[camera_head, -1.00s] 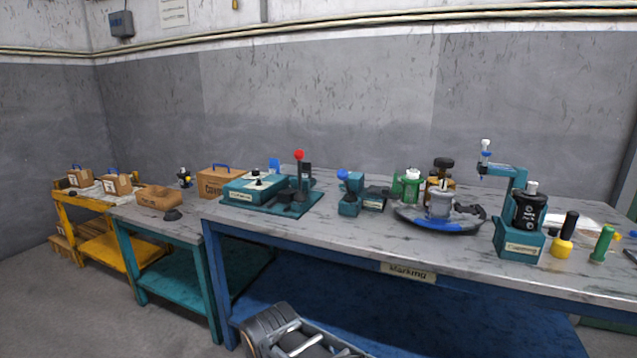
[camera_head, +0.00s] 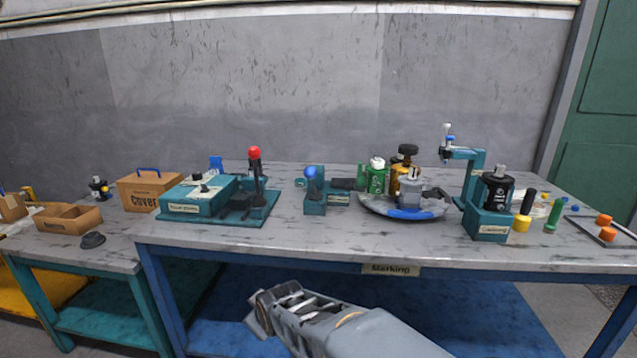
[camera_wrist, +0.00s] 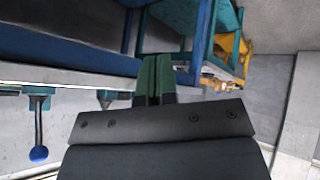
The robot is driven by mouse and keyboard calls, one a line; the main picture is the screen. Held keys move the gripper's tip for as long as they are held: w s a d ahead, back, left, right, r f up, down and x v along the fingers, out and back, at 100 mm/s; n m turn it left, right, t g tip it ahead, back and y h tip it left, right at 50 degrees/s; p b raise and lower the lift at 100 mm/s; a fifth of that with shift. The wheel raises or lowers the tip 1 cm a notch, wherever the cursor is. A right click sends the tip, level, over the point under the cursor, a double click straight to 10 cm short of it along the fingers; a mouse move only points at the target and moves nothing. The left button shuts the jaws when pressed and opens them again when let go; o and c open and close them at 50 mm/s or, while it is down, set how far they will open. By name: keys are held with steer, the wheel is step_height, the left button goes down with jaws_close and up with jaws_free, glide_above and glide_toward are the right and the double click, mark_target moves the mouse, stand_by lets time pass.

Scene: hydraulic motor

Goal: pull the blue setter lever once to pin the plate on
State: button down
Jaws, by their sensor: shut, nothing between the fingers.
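The setter is a small teal stand (camera_head: 315,204) with a blue ball-ended lever (camera_head: 311,174), at the middle of the marking table. The lever stands up. A grey motor body (camera_head: 410,188) sits on a round turntable (camera_head: 376,207) to its right. I cannot make out the plate. My gripper (camera_head: 262,312) is low in front of the table's front edge, below and left of the setter and apart from it. In the wrist view its green fingers (camera_wrist: 153,80) are shut and empty. A blue ball (camera_wrist: 39,153) on a stem, likely the lever, shows there upside down.
A teal press with a red-knobbed lever (camera_head: 254,153) stands left of the setter. Bottles (camera_head: 376,177) and a teal stand with a black cylinder (camera_head: 495,192) are to the right. The blue-framed table's front edge (camera_head: 390,269) lies between my gripper and the setter.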

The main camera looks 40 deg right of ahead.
steer(key=w+d+r+n+t+h, duration=0.2)
steer(key=w+d+r+n+t, duration=0.15)
steer(key=w+d, duration=0.2)
steer(key=n+t+h+p, duration=0.3)
steer(key=n+t+h, duration=0.3)
steer(key=t+h, duration=0.35)
glide_toward(309, 178)
steer(key=shift+g, duration=0.3)
steer(key=p+x, duration=0.1)
steer(key=x, duration=0.6)
steer(key=shift+w+r, duration=0.1)
steer(key=shift+r, duration=0.2)
steer(key=shift+r+p, duration=0.1)
steer(key=shift+p, duration=0.2)
